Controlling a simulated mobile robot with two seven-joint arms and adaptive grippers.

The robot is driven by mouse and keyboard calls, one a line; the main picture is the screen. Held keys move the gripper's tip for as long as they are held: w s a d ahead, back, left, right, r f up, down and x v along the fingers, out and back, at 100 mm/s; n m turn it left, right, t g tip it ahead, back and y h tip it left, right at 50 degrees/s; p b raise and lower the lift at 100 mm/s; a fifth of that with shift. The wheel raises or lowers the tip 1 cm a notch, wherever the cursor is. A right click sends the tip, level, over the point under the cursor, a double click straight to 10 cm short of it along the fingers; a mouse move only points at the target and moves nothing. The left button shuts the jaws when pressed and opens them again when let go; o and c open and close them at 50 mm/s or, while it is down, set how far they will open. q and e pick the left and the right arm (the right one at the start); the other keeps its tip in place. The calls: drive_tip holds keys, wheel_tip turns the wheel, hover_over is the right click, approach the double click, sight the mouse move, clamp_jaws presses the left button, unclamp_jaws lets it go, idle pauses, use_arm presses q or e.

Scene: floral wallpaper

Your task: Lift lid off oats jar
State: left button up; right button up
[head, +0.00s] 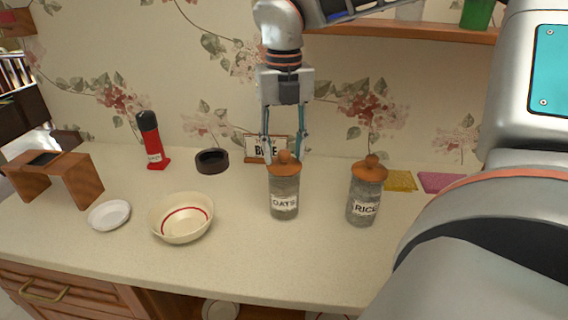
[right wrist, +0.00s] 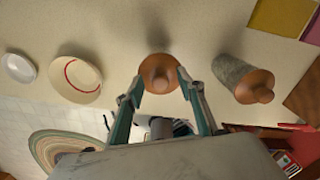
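The oats jar (head: 284,193) is clear glass with a white "OATS" label and stands upright on the counter. Its brown knobbed lid (head: 284,167) sits on top; the right wrist view shows the lid (right wrist: 160,73) from above, hiding most of the jar. My right gripper (head: 284,152) points down over the jar, fingers spread on either side of the lid. In the right wrist view the fingertips (right wrist: 160,79) are close to the lid's edges; I cannot tell whether they touch. My left gripper is not in view.
The rice jar (head: 365,192) stands to the right. A cream bowl (head: 180,228), white dish (head: 109,215), dark ring-shaped bowl (head: 212,161) and red-and-black bottle (head: 152,141) are left. A small sign (head: 256,148) stands behind the gripper. A wall shelf (head: 400,31) hangs above.

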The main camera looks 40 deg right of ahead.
sight(284, 151)
drive_tip(key=c, duration=1)
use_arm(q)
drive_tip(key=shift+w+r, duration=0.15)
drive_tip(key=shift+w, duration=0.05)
use_arm(e)
clamp_jaws()
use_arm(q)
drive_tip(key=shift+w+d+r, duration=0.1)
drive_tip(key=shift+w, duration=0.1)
use_arm(e)
drive_tip(key=shift+r, duration=0.15)
use_arm(q)
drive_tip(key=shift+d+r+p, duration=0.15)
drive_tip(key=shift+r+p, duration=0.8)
drive_tip(key=shift+p, duration=0.1)
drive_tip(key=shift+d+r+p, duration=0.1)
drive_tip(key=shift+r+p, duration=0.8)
drive_tip(key=shift+p, duration=0.15)
use_arm(e)
wheel_tip(284, 151, up, 21)
drive_tip(key=shift+r, duration=0.15)
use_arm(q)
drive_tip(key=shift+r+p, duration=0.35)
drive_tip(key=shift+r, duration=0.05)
use_arm(e)
drive_tip(key=shift+r, duration=0.25)
